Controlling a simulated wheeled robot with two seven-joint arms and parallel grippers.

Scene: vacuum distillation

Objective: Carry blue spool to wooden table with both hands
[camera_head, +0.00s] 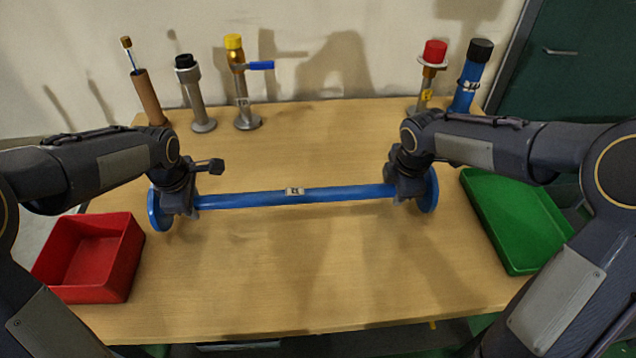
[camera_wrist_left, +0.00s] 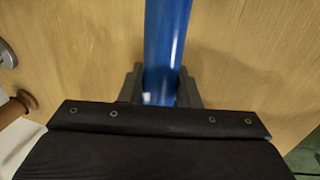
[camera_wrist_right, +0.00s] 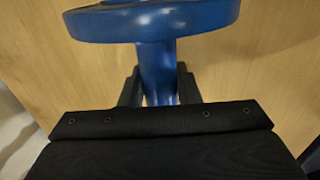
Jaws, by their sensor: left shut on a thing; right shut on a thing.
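The blue spool (camera_head: 345,193) is a long blue bar with a round flange at each end and a small label near its middle. It lies crosswise, roughly level, over the middle of the wooden table (camera_head: 290,280); I cannot tell whether it touches the top. My left gripper (camera_head: 182,205) is shut on the bar near its left flange; the bar shows between its fingers in the left wrist view (camera_wrist_left: 163,50). My right gripper (camera_head: 408,188) is shut on the bar near the right flange, which shows in the right wrist view (camera_wrist_right: 155,22).
A red bin (camera_head: 128,262) stands at the table's left front and a green tray (camera_head: 515,215) at the right. Several upright fittings, including a yellow-capped one (camera_head: 240,85) and a blue one (camera_head: 467,85), stand along the back. The table's front middle is clear.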

